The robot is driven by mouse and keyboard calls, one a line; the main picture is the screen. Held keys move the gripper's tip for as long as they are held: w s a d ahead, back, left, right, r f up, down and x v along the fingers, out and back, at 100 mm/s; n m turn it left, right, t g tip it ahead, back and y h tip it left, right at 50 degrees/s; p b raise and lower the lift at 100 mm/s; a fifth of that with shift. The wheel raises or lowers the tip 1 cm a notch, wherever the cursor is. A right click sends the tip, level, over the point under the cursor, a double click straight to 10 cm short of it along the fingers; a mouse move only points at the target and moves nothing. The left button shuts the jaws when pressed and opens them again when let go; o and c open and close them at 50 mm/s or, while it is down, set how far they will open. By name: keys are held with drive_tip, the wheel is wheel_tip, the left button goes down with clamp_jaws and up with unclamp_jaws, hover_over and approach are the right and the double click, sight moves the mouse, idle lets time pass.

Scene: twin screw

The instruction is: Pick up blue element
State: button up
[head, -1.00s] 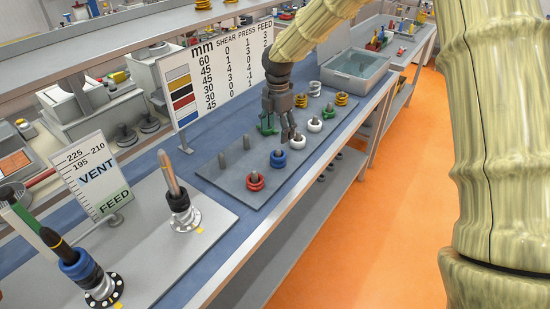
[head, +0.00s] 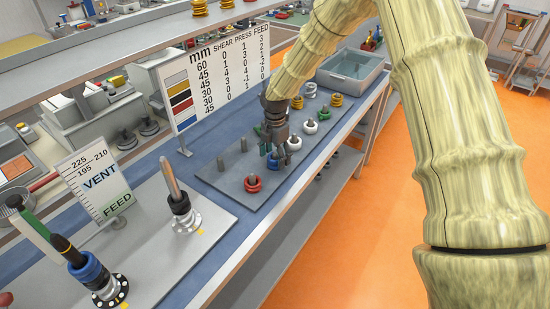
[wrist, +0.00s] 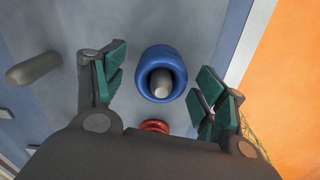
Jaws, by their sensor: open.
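The blue element (head: 273,164) is a thick ring around a grey peg on the grey board. In the wrist view the blue element (wrist: 146,74) shows from above, with the peg tip in its hole. My gripper (head: 280,152) is just above it in the head view and partly covers it. In the wrist view my gripper (wrist: 161,78) is open and empty, pointing down. Its green-padded fingers are on either side of the ring, apart from it.
A red ring (head: 253,185) is on a peg in front of the blue one. White rings (head: 310,126) and yellow springs (head: 324,113) stand farther back. A sizes sign (head: 220,85) stands to the left. A grey bin (head: 352,72) is at the far end.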

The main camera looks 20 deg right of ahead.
drive_tip(key=shift+s+f, duration=0.1)
drive_tip(key=shift+f, duration=0.3)
drive_tip(key=shift+c, duration=0.4)
drive_tip(key=c, duration=1.2)
drive_tip(key=shift+o, duration=0.2)
drive_tip(key=shift+r, duration=0.1)
